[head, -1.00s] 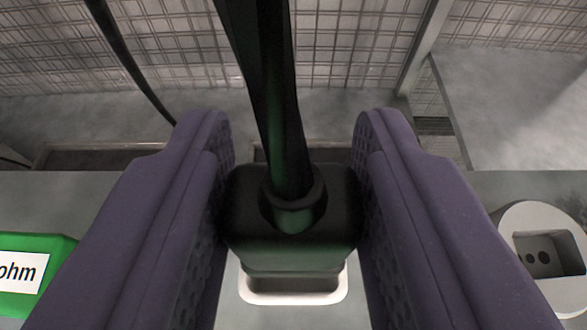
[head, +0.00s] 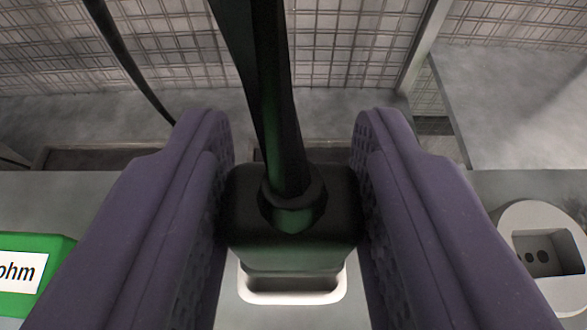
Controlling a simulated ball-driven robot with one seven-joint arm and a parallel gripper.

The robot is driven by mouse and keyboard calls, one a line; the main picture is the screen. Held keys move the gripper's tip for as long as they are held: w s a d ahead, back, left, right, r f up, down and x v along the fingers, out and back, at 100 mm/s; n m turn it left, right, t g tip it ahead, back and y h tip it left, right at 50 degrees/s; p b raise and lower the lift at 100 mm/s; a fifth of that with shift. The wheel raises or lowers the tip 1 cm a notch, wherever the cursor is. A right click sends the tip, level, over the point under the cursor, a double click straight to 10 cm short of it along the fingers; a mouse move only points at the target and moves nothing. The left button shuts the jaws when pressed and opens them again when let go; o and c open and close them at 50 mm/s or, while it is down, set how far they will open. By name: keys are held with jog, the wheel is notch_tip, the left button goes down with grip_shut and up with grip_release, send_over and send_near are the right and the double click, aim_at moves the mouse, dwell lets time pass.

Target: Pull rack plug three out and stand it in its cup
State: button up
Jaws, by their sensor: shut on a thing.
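A black plug (head: 291,215) with a thick black cable (head: 275,110) rising from its top is between the two purple fingers of my gripper (head: 292,200). My gripper is shut on the plug's sides. Below the plug, the rim of a white rectangular opening (head: 292,297) shows. The plug hides most of that opening, and I cannot tell how deep it sits in it. Which plug number this is does not show.
A green box (head: 55,250) with a white label ending in "ohm" is at the lower left. A second black cable (head: 130,65) hangs at the upper left. A wire mesh (head: 340,50) and a grey slab (head: 530,100) lie behind.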

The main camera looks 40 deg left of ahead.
aim_at(292, 276)
jog(key=shift+f+b, duration=1.85)
jog(key=shift+f, duration=0.45)
jog(key=o, duration=1.1)
jog(key=shift+o, duration=0.2)
jog(key=v, duration=0.7)
jog(key=shift+s+d, duration=0.2)
jog(key=shift+s, duration=0.15)
jog(key=shift+w, duration=0.15)
